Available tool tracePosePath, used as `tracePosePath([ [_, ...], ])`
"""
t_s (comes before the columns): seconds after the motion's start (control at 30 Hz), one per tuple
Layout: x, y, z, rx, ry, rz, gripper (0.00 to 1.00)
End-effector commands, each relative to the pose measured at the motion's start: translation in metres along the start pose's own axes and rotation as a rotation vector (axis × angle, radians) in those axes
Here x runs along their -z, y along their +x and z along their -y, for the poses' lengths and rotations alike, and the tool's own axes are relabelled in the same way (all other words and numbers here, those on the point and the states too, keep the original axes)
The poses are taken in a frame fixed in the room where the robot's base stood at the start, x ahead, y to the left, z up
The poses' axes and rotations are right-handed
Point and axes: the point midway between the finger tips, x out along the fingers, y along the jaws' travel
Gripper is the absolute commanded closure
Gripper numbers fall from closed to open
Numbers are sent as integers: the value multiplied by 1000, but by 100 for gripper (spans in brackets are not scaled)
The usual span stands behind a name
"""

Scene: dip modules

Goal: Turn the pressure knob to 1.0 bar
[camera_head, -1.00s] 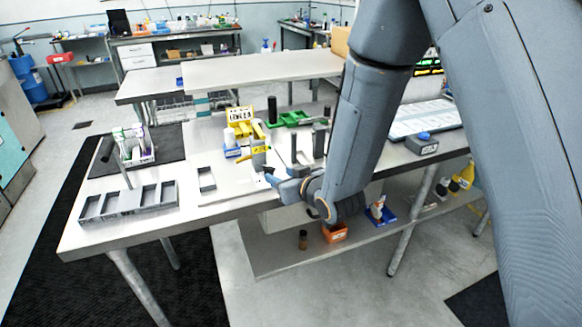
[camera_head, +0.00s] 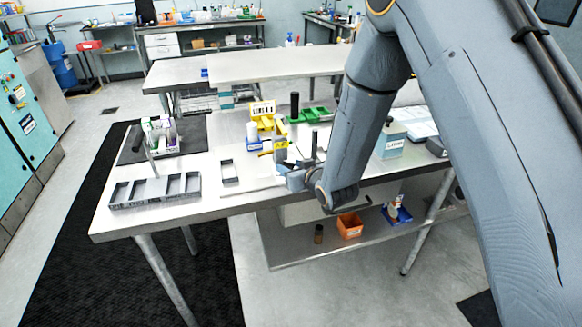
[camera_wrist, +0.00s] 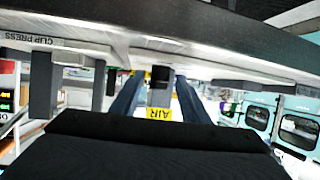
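A small grey fitting with a yellow AIR label (camera_wrist: 159,114) shows in the wrist view, with a dark round part (camera_wrist: 160,74) above the label that looks like the pressure knob. In the head view a yellow-labelled unit (camera_head: 280,145) stands near the bench's front edge. My gripper (camera_wrist: 160,88) is open; its two blue-grey fingers lie left and right of the fitting in the wrist view. Whether they touch the knob cannot be told. In the head view my gripper (camera_head: 284,167) is low at that unit, partly hidden by my wrist. The knob's setting is not readable.
A plate marked CLIP PRESS (camera_wrist: 40,40) runs above the fingers, with a grey post (camera_wrist: 43,85) to the left. The bench (camera_head: 190,200) also holds a compartment tray (camera_head: 155,190), a bottle rack (camera_head: 160,137), a yellow holder (camera_head: 262,114) and a teal container (camera_head: 391,140).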

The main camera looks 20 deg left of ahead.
Motion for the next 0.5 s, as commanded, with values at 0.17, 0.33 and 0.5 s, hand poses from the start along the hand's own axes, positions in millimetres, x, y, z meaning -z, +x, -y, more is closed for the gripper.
tracePosePath([
  [0.17, 0, 0, 0, 1, 0, 0, 89],
  [0.33, 0, 0, 1, 1, -1, 0, 99],
  [0.5, 0, 0, 1, 2, -1, 0, 99],
])
